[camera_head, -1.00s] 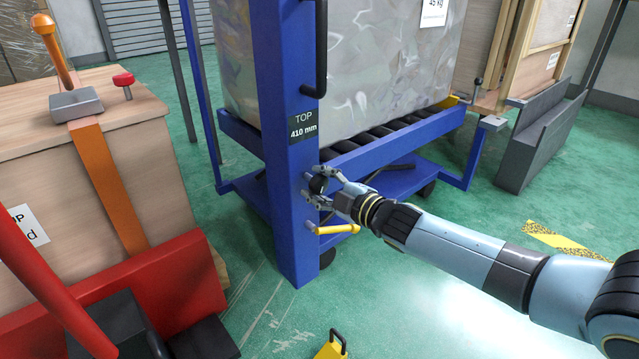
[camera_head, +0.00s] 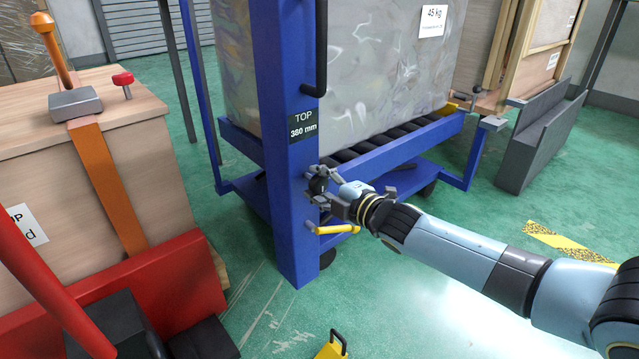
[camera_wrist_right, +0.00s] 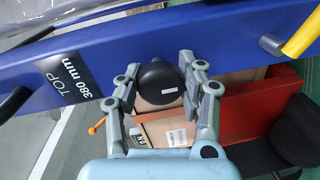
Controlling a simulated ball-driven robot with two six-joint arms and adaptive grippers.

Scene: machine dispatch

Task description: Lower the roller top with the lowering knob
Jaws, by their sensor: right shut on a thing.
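The lowering knob (camera_head: 318,185) is a round black knob on the front face of the blue post (camera_head: 290,225). My right gripper (camera_head: 322,188) is shut on it. The right wrist view shows the black knob (camera_wrist_right: 160,82) between the two fingers (camera_wrist_right: 158,88). The roller top (camera_head: 400,143) is a blue frame with black rollers, bearing a big wrapped grey load (camera_head: 385,75). The height label (camera_head: 303,127) on the post reads "TOP 380 mm". My left gripper is not in view.
A yellow lever (camera_head: 337,229) sticks out of the post just below the knob. A wooden crate (camera_head: 140,165) with an orange strap and a red barrier (camera_head: 180,285) stand at the left.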

